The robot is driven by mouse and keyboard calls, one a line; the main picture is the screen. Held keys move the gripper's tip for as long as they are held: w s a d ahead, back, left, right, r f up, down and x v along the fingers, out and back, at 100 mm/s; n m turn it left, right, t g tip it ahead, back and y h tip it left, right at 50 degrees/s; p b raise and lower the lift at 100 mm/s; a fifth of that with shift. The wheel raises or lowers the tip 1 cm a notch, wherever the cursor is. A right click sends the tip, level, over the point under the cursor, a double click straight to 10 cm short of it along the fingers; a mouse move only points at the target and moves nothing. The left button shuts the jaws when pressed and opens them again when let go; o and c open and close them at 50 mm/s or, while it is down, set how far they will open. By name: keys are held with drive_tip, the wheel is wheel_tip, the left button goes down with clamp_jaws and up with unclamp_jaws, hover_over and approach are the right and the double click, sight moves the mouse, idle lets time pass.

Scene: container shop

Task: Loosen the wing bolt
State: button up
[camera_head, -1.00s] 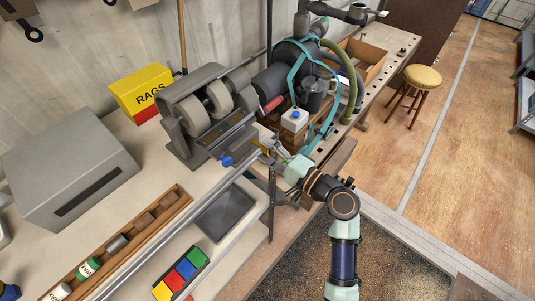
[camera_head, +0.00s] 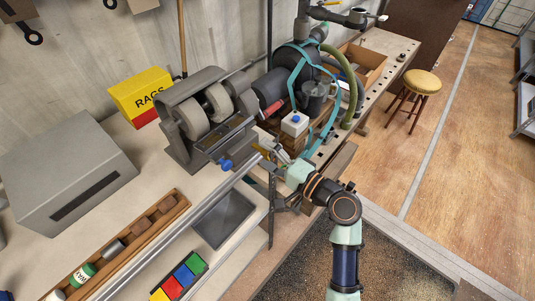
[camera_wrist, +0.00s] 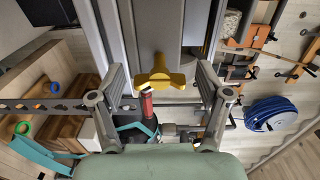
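The yellow wing bolt (camera_wrist: 160,77) shows in the wrist view, at the edge of a grey metal part, with its wings spread left and right. In the head view a small yellow piece at the front of the grinder, partly hidden by my gripper, looks like the same bolt. My gripper (camera_wrist: 160,88) is open, with one finger on each side of the bolt and a visible gap to both wings. In the head view my gripper (camera_head: 271,157) is at the bench's front edge, just right of the grinder. Its depth relative to the bolt is hard to judge.
The grey bench grinder (camera_head: 197,112) with a blue knob (camera_head: 225,164) stands close left of my gripper. A white box with a blue knob (camera_head: 294,124) and teal straps (camera_head: 326,125) lie close behind. A grey tray (camera_head: 224,217) is below left.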

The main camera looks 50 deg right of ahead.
drive_tip(key=s, duration=1.2)
drive_tip(key=shift+d, duration=0.4)
drive_tip(key=w+a+f+n+g, duration=0.1)
drive_tip(key=w+a+n+g, duration=0.15)
drive_tip(key=a, duration=0.35)
drive_tip(key=w+a+f+n+g+y, duration=0.1)
drive_tip(key=w+a+n, duration=0.3)
drive_tip(key=a, duration=0.3)
drive_tip(key=w+a+f+n+g, duration=0.1)
drive_tip(key=w+a+n, duration=0.25)
drive_tip(key=a, duration=0.25)
drive_tip(key=s+a+r+n+h, duration=0.3)
drive_tip(key=a+n, duration=0.4)
drive_tip(key=a, duration=0.6)
wheel_tip(320, 180, up, 20)
drive_tip(key=d+p, duration=0.1)
drive_tip(key=p, duration=1.8)
drive_tip(key=shift+d+g+y, duration=0.15)
drive_tip(key=shift+g+y, duration=0.2)
drive_tip(key=shift+y, duration=0.05)
